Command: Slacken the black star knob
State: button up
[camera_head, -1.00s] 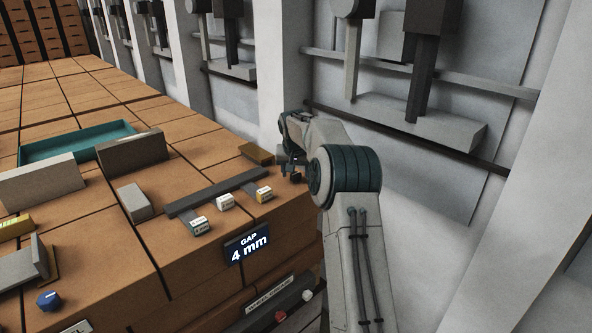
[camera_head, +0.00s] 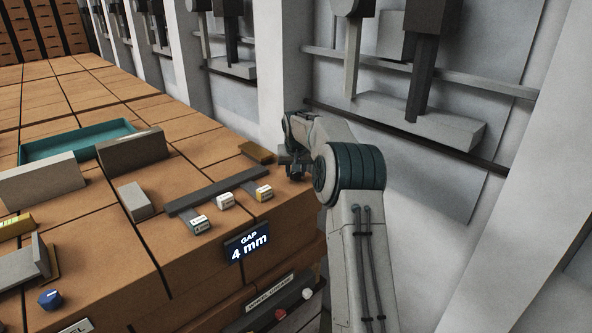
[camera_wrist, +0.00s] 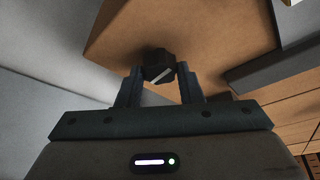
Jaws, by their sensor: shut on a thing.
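The black star knob (camera_wrist: 158,67) shows in the wrist view, dark with a pale bar across its face. My gripper (camera_wrist: 160,82) is shut on it, one finger on each side. In the head view my gripper (camera_head: 296,170) is at the right edge of the brick-coloured bench, and the knob is too small and dark there to tell apart from the fingers. A display (camera_head: 247,242) on the bench's front reads "GAP 4 mm".
A dark bar (camera_head: 215,192) with several small labelled blocks lies left of my gripper. A brown block (camera_head: 257,152) sits close behind it. A teal tray (camera_head: 78,142) and grey blocks stand farther left. A white wall with ledges (camera_head: 420,122) rises to the right.

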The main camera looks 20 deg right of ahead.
jog(key=n+y+p, duration=0.1)
jog(key=n, duration=0.2)
jog(key=n+y+p, duration=0.1)
jog(key=n, duration=0.2)
jog(key=shift+d+r, duration=0.15)
jog(key=shift+d, duration=0.05)
jog(key=n+y+p, duration=0.1)
jog(key=n+p, duration=0.1)
jog(key=n, duration=0.2)
jog(key=shift+w+d+y+p, duration=0.1)
jog(key=shift+y+p, duration=0.2)
jog(key=shift+y, duration=0.1)
jog(key=shift+n+g+y+p, duration=0.3)
jog(key=shift+n+g+p, duration=0.3)
jog(key=shift+n, duration=0.5)
jog(key=o, duration=1)
jog(key=shift+c, duration=0.2)
